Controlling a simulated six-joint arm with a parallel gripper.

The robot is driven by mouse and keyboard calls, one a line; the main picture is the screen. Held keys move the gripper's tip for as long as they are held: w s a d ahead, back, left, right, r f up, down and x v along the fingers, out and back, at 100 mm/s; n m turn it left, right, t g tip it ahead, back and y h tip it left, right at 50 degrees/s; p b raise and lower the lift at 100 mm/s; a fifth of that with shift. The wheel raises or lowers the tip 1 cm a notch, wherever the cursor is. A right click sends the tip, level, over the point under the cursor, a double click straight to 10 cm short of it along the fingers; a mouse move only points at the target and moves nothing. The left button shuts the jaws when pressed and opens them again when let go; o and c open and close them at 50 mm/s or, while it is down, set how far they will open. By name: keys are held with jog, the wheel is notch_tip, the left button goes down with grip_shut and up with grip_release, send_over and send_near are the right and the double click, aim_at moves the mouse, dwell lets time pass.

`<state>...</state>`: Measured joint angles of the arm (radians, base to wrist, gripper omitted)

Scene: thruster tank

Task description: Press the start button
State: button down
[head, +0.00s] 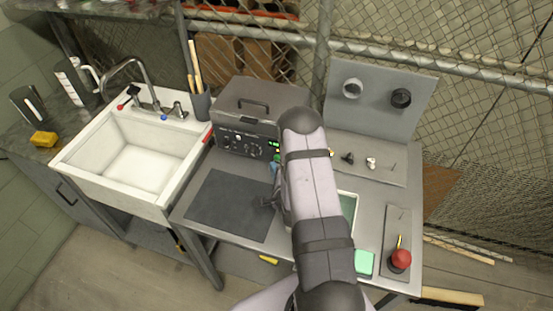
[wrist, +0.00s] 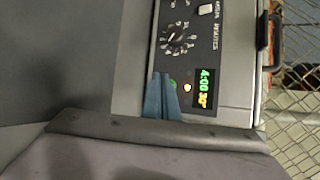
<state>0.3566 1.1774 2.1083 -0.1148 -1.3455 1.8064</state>
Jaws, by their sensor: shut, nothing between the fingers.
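The grey machine (head: 262,100) stands at the back of the bench, its front panel (head: 240,143) facing me. In the wrist view the panel appears sideways, with a lit display (wrist: 204,88) reading 4:00 and 30°, and a numbered dial (wrist: 176,38). A green button (wrist: 174,85) shows just beside my fingertips, partly hidden by them. My gripper (wrist: 160,78) has blue fingers, shut and empty, close in front of the panel. Whether they touch the button I cannot tell. My arm hides the panel's right side in the head view.
A dark mat (head: 230,206) lies on the bench in front of the machine. A white sink (head: 140,150) is at left. At right are a grey board with knobs (head: 372,95), a red ball-topped part (head: 401,259) and a green block (head: 364,262).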

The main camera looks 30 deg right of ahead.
jog(key=shift+w+d, duration=0.15)
jog(key=shift+w+d, duration=0.15)
jog(key=shift+w+d+b, duration=0.35)
jog(key=shift+b, duration=0.05)
dwell(1.0)
jog(key=shift+s, duration=0.1)
jog(key=shift+s+a, duration=0.55)
jog(key=shift+a, duration=0.1)
jog(key=shift+s, duration=0.1)
dwell(0.4)
jog(key=shift+s+a, duration=1.7)
jog(key=shift+a, duration=0.05)
